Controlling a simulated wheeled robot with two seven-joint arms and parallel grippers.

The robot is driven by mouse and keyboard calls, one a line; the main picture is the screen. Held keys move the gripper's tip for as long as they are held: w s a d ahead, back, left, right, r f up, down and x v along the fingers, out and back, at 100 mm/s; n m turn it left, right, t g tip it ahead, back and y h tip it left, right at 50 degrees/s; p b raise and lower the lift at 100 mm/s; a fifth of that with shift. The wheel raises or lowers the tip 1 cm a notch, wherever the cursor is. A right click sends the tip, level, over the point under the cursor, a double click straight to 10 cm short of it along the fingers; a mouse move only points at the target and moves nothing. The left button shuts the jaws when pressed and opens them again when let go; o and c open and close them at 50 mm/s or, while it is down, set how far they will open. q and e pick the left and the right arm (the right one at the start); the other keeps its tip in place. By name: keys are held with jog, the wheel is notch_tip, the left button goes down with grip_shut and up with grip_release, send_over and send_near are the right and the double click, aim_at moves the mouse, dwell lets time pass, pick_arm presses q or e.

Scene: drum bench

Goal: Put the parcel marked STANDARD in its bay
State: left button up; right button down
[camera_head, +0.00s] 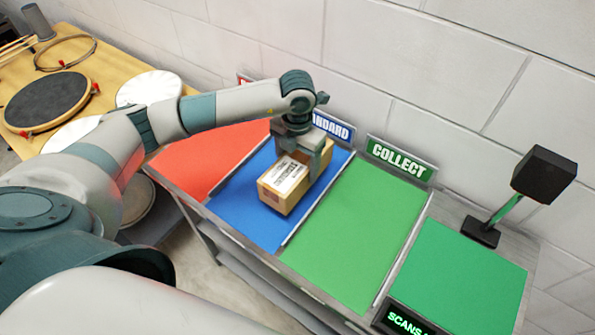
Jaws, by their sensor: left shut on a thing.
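The parcel (279,199) is a brown cardboard box with a white printed label on top. The print is too small to read. It is at the blue bay (240,217), within the bay's side rails in the picture. I cannot tell whether it rests on the surface or hangs just above it. My left gripper (310,155) is shut on the parcel's far end from above. The blue STANDARD sign (335,127) stands behind the bay, its left part hidden by my left arm. My right gripper is not in view.
A red bay (215,150) lies left of the blue one, its sign mostly hidden. A green bay (362,228) with a COLLECT sign (399,158) lies right. Beyond it are a green pad (465,275), a black scanner on a stand (543,174) and a lit display (408,321). Drum parts cover a wooden bench (105,62).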

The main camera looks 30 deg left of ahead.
pick_arm(q)
jog(key=shift+f+p, duration=0.6)
jog(key=shift+p, duration=0.2)
jog(key=shift+f+p, duration=0.55)
jog(key=shift+f, duration=0.75)
jog(key=shift+f, duration=0.2)
jog(key=o, duration=1.8)
jog(key=shift+r, duration=0.2)
